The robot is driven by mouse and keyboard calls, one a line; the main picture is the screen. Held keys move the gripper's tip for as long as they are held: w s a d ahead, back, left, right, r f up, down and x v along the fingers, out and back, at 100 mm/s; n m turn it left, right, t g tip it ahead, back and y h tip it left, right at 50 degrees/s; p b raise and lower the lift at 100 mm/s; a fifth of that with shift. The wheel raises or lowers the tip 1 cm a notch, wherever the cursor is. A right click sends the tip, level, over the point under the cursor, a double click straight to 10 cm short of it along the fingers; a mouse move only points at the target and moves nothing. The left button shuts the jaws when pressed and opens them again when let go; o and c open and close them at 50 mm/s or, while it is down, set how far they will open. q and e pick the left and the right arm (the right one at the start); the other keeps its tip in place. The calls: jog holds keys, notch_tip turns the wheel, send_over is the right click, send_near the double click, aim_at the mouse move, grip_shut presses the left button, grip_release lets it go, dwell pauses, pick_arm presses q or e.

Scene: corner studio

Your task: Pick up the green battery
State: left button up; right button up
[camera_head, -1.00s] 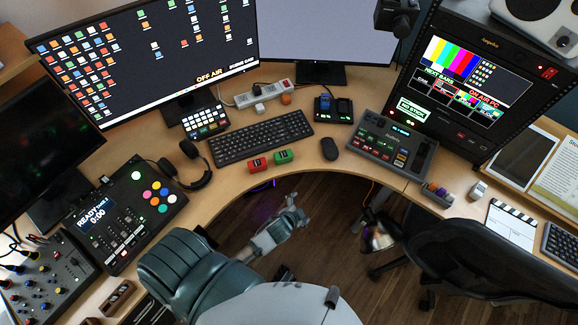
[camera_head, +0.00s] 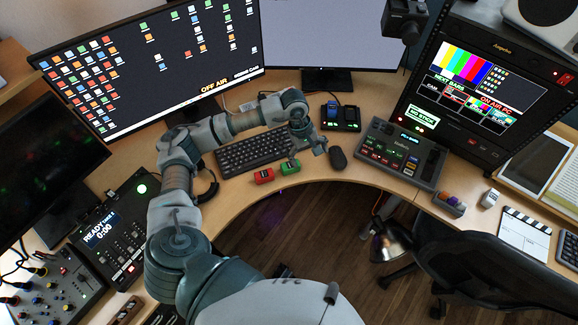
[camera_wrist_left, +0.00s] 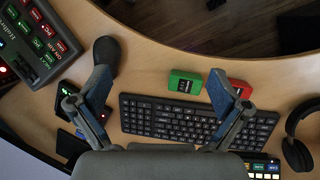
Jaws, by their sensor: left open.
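The green battery (camera_head: 290,167) lies on the desk in front of the keyboard, near the desk's curved front edge. It also shows in the left wrist view (camera_wrist_left: 185,84), between and beyond the fingertips. A red battery (camera_head: 263,176) lies just to its left; in the wrist view the red battery (camera_wrist_left: 240,89) is partly behind one finger. My left gripper (camera_head: 306,157) is over the desk, above and close to the green battery, with its arm reaching over the keyboard. In the wrist view its two fingers (camera_wrist_left: 157,92) are spread apart with nothing between them. My right gripper is not in view.
The keyboard (camera_head: 255,152) lies behind the batteries. A mouse (camera_head: 338,158) and a charger dock (camera_head: 340,116) are to the right, then a switcher panel (camera_head: 402,152). A headset (camera_wrist_left: 302,132) lies left of the keyboard in the head view. Monitors stand behind.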

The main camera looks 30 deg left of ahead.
pick_arm(q)
jog(key=a+r+y, duration=0.2)
jog(key=a+y, duration=0.1)
jog(key=a, duration=0.4)
send_over(290, 164)
jog(key=d, duration=0.1)
jog(key=shift+m+y, duration=0.3)
jog(key=shift+m, duration=0.1)
jog(key=f, duration=0.5)
jog(key=s+f, duration=0.1)
jog(key=f, duration=0.2)
jog(key=shift+d, duration=0.1)
jog(key=f, duration=0.3)
jog(key=shift+w+a, duration=0.1)
jog(key=shift+a, duration=0.15)
jog(key=shift+a+f, duration=0.2)
jog(key=shift+f, duration=0.4)
jog(key=f, duration=0.4)
jog(key=shift+w+f, duration=0.4)
jog(key=shift+a, duration=0.1)
jog(key=c, duration=1.3)
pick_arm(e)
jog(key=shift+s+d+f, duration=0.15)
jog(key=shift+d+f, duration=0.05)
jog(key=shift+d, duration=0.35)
